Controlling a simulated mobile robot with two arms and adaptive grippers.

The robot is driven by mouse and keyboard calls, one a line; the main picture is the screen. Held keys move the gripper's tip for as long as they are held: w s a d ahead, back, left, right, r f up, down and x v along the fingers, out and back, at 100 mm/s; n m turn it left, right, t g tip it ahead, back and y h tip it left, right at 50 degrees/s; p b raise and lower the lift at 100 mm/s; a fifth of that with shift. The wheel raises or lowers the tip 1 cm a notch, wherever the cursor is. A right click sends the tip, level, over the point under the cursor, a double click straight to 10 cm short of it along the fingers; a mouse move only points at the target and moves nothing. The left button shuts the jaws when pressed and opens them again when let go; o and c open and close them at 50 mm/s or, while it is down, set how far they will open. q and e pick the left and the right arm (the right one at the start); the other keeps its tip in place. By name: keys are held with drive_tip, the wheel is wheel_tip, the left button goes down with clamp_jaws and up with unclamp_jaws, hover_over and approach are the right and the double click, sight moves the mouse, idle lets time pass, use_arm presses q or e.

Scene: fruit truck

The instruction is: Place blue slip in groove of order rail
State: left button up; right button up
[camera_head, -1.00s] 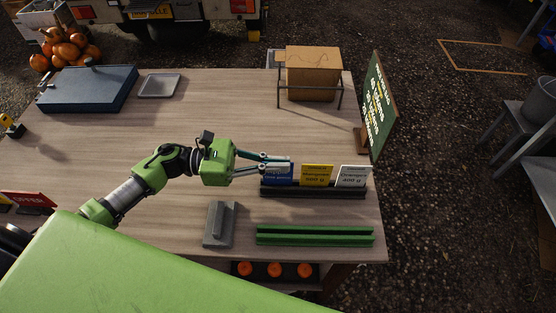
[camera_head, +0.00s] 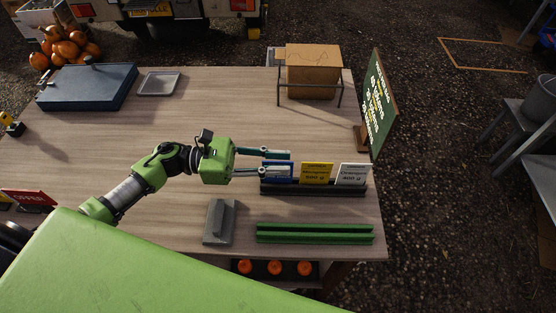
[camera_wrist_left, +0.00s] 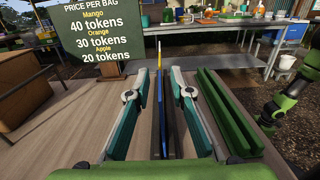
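The blue slip (camera_head: 277,170) stands at the left end of a dark rail (camera_head: 330,190). My left gripper (camera_head: 285,165) is open around it, one finger on each side. The near finger hides much of its face in the head view. In the left wrist view the slip (camera_wrist_left: 161,95) is seen edge-on between the spread fingers, with a gap on each side. A green rail (camera_head: 315,234) with a lengthwise groove lies nearer, at the table's front; no slip is in it. My right gripper is not made out in any view.
A yellow slip (camera_head: 317,173) and a white slip (camera_head: 353,174) stand in the dark rail right of the blue one. A grey stepped block (camera_head: 219,222) sits left of the green rail. A price sign (camera_head: 378,105) stands at the right edge. The table's middle is clear.

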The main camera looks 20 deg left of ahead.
use_arm(q)
drive_tip(key=b+v, duration=0.4)
drive_tip(key=v, duration=0.8)
drive_tip(key=shift+r, duration=0.1)
